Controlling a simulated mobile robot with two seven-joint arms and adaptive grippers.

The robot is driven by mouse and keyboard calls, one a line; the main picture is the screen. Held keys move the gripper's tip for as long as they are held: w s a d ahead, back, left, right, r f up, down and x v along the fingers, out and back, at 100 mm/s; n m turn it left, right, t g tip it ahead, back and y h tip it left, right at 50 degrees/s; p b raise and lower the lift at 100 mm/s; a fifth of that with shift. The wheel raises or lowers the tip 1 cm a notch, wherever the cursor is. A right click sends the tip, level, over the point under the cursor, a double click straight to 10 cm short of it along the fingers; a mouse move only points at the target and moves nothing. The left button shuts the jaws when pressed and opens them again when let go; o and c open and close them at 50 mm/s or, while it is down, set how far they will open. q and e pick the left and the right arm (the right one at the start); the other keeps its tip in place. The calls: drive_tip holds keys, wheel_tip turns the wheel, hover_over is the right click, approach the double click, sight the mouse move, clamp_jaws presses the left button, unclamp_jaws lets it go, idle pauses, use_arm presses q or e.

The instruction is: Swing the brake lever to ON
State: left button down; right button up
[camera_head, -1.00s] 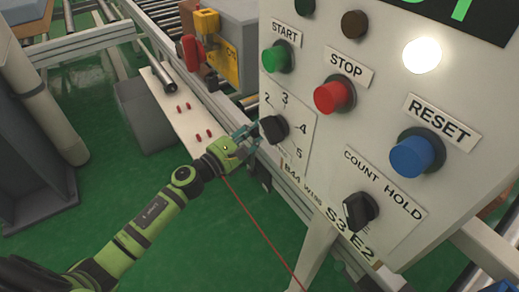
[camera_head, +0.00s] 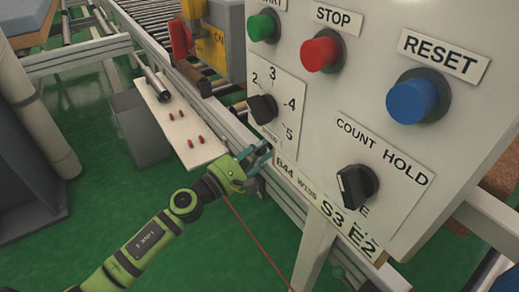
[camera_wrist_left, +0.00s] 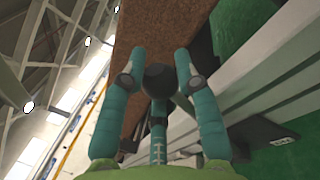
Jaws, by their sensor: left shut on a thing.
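My left gripper (camera_head: 255,158) is low beside the left bottom corner of the control panel. In the left wrist view its teal fingers (camera_wrist_left: 160,75) close around a dark round knob (camera_wrist_left: 160,82), with a dark stem partly visible behind it. The head view hides this knob, and I cannot read any ON mark beside it. A red handle (camera_head: 180,38) stands by a yellow box (camera_head: 208,38) on the conveyor frame, well away from the gripper; the box's lettering is partly hidden. My right gripper is not in view.
The grey control panel (camera_head: 300,100) fills the right, with a red STOP button (camera_head: 320,51), a blue RESET button (camera_head: 412,97) and a dark selector (camera_head: 355,187). A white board (camera_head: 180,125) with red pegs lies left. Green floor is open below.

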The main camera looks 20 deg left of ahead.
use_arm(q)
drive_tip(key=shift+s+d+r, duration=0.1)
drive_tip(key=shift+d+r, duration=0.05)
drive_tip(key=c, duration=1)
unclamp_jaws()
drive_tip(key=shift+o, duration=0.5)
drive_tip(key=shift+s+d, duration=0.1)
drive_tip(key=v, duration=1.2)
